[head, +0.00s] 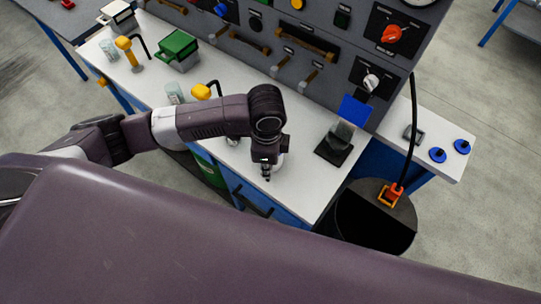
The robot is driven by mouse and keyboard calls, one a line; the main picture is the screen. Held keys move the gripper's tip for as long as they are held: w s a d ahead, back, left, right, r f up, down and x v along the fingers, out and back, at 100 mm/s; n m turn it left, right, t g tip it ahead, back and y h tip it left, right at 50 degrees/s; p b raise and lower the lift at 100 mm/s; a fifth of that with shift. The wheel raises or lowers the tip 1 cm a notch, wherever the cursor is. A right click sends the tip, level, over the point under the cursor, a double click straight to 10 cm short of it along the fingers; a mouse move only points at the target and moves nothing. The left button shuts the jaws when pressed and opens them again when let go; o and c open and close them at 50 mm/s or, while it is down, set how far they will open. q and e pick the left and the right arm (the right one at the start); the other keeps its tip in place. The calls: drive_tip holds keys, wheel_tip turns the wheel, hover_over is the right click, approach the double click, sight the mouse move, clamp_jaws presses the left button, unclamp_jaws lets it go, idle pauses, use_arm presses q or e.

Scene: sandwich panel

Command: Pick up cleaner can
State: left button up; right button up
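My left arm reaches in from the left over the white benchtop (305,185). My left gripper (266,174) points down near the front edge of the bench. Its fingers are small and dark, and I cannot tell whether they are open or shut. A pale rounded thing (281,160) shows partly behind the gripper; most of it is hidden, and I cannot tell if it is the cleaner can or if the gripper touches it. No other thing is clearly a cleaner can. My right gripper is not in view.
A grey control panel (315,42) rises behind the bench. A green box (179,50) and yellow-topped dispensers (201,91) stand left. A dark stand with a blue plate (354,110) is right. A dark round bin (375,215) stands beyond the bench's right end.

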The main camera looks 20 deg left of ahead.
use_arm(q)
drive_tip(key=shift+w+f+p, duration=0.1)
drive_tip(key=shift+f+p, duration=0.6)
drive_tip(key=shift+f, duration=2.4)
clamp_jaws()
drive_tip(key=shift+r, duration=0.25)
